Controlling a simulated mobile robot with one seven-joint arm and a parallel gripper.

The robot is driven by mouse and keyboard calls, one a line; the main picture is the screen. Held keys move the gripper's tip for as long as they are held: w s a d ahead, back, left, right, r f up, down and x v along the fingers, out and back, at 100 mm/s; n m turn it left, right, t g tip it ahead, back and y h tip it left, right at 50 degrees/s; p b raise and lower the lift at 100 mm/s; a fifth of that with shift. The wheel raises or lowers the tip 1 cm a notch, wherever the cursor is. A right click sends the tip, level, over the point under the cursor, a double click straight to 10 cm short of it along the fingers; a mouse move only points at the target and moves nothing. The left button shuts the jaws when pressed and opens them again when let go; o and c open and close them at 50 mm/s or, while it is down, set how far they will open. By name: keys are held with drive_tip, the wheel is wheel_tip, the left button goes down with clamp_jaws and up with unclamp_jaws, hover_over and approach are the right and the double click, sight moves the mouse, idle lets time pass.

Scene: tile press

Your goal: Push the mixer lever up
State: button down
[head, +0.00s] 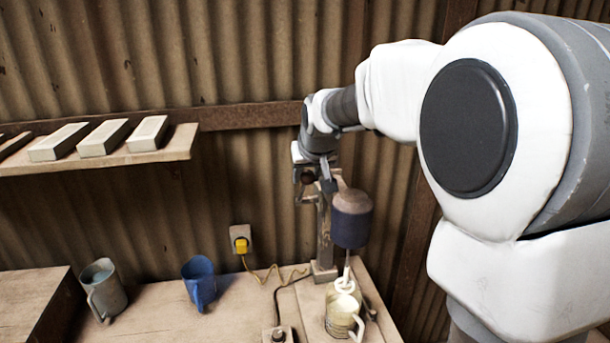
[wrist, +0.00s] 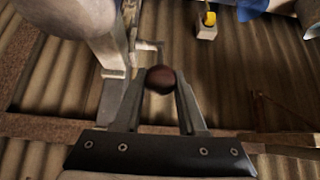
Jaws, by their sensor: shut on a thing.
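The mixer (head: 351,220) stands on the workbench, with a brown and blue motor head on an upright post and a pale stirrer reaching down into a jug. My gripper (head: 326,183) is at the top of the post, just left of the motor head. In the wrist view, the lever's dark red-brown ball knob (wrist: 160,79) sits between the fingertips of my gripper (wrist: 159,82), which is shut on it. The mixer's pale body (wrist: 80,22) fills the upper left there. In the head view my wrist hides most of the lever.
A pale jug (head: 343,322) stands under the stirrer. A blue mug (head: 200,283) and a grey mug (head: 102,290) stand further left. A yellow plug (head: 241,245) is in the wall socket, its cord running across the bench. A shelf (head: 180,151) holds blocks. Corrugated wall stands close behind.

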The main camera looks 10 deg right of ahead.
drive_tip(key=c, duration=0.8)
unclamp_jaws()
drive_tip(key=shift+w, duration=0.1)
drive_tip(key=shift+o, duration=0.2)
drive_tip(key=shift+r, duration=0.1)
drive_tip(key=b+v, duration=0.2)
drive_tip(key=v, duration=1.5)
drive_tip(key=s+f+g, duration=0.2)
drive_tip(key=s+f, duration=1.6)
drive_tip(key=s, duration=0.4)
drive_tip(key=shift+s+b, duration=0.15)
drive_tip(key=shift+b, duration=0.15)
